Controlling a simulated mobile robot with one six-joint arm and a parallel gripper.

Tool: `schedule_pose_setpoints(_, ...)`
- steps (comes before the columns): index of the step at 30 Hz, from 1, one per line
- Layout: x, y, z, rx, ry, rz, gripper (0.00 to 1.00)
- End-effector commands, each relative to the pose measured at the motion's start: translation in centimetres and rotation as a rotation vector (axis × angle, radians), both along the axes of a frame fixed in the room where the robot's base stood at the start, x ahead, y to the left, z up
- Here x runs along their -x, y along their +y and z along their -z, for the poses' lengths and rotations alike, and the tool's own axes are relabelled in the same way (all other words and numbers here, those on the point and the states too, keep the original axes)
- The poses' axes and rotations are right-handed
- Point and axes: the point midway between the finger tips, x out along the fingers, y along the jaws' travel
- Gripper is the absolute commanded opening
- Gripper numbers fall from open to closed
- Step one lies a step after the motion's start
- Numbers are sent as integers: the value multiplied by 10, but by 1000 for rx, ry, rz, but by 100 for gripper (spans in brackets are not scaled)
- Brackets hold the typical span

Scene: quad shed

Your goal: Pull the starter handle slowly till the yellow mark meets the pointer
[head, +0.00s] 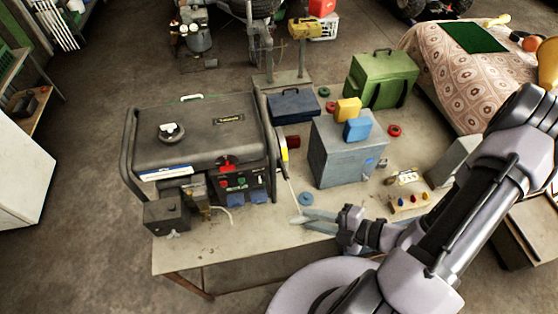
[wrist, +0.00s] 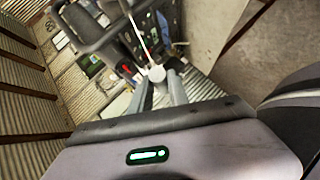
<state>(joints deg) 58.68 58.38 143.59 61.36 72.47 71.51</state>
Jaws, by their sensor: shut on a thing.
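The generator (head: 200,140) stands on the bench, dark grey in a tube frame. My gripper (head: 305,217) is shut on the pale starter handle (head: 298,219), off the generator's right front corner. In the wrist view the handle (wrist: 157,73) sits between my two fingertips (wrist: 158,82). A thin pale cord (head: 292,190) runs taut from the handle to the generator's right side; it also shows in the wrist view (wrist: 137,32). A yellow and white strip (head: 284,154) shows on that side. A red arrow-like mark (wrist: 126,69) shows in the wrist view. I cannot make out a yellow mark on the cord.
A grey metal box (head: 345,155) with yellow and blue blocks on top stands right of the cord. A blue ring (head: 306,199) lies near the handle. A green case (head: 381,78) and a dark blue toolbox (head: 294,105) stand behind. The bench's front edge is below my gripper.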

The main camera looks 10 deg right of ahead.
Motion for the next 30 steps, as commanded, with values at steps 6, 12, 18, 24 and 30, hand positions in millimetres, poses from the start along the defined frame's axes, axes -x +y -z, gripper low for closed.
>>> schedule_pose_setpoints(6, -22, 1, 11, 2, 0, -6, 0)
schedule_pose_setpoints(12, -44, 0, 19, 4, 1, -5, 0)
schedule_pose_setpoints(18, -65, 0, 26, 4, 1, -5, 0)
schedule_pose_setpoints(24, -86, 0, 34, 4, 1, -5, 0)
schedule_pose_setpoints(30, -107, 1, 42, 4, 1, -6, 0)
